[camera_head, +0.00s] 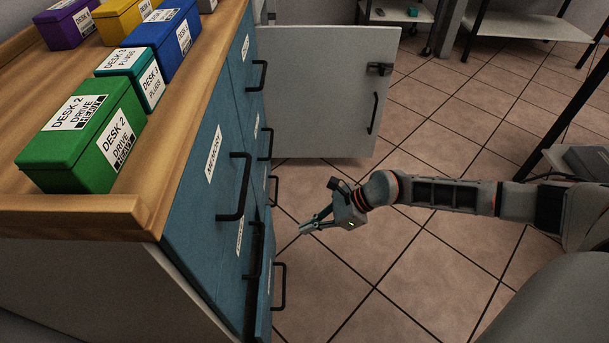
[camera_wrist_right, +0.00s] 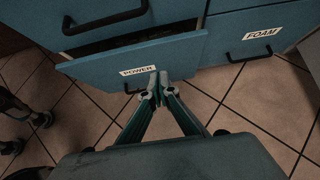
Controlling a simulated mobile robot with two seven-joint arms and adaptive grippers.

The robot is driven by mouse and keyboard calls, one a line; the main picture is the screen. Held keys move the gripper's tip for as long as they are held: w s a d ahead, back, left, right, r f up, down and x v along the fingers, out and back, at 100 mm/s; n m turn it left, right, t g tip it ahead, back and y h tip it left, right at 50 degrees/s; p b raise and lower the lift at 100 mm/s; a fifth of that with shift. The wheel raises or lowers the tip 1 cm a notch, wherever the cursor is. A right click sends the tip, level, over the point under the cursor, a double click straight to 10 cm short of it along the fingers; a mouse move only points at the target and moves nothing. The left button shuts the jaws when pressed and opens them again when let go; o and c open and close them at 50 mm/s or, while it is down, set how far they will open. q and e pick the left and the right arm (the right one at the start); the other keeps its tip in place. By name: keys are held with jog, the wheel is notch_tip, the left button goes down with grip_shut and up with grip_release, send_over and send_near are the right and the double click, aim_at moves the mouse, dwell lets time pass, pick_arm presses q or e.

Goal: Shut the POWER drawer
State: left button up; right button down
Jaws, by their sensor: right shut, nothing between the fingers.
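The POWER drawer (camera_wrist_right: 183,55) is partly open in the right wrist view. Its blue front stands out from the cabinet, with a dark gap above its top edge. It carries a white POWER label (camera_wrist_right: 138,71) and a black handle (camera_wrist_right: 134,88), partly hidden by my fingers. In the head view the drawer (camera_head: 265,305) shows almost edge-on, low on the cabinet. My right gripper (camera_head: 306,228) is shut and empty, to the right of the cabinet front. In the wrist view its fingertips (camera_wrist_right: 158,78) overlap the drawer front beside the label; I cannot tell whether they touch. My left gripper is not in view.
A FOAM drawer (camera_wrist_right: 257,48) sits right of the POWER drawer in the wrist view. A grey cabinet door (camera_head: 325,95) stands open behind my right gripper. Labelled boxes, including a green one (camera_head: 85,140), stand on the wooden top (camera_head: 75,204). Tiled floor (camera_head: 400,275) is clear around my right arm.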

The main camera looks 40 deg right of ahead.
aim_at(268, 240)
jog(key=w+a+f, duration=0.1)
jog(key=a, duration=0.1)
jog(key=w+a+f+b, duration=0.1)
jog(key=w+a+f, duration=0.1)
jog(key=w+a+f+b, duration=0.1)
jog(key=a, duration=0.2)
jog(key=shift+w+f, duration=0.35)
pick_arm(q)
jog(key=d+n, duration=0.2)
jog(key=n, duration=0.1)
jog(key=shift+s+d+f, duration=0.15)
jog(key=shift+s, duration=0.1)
pick_arm(e)
jog(key=shift+w+a, duration=0.1)
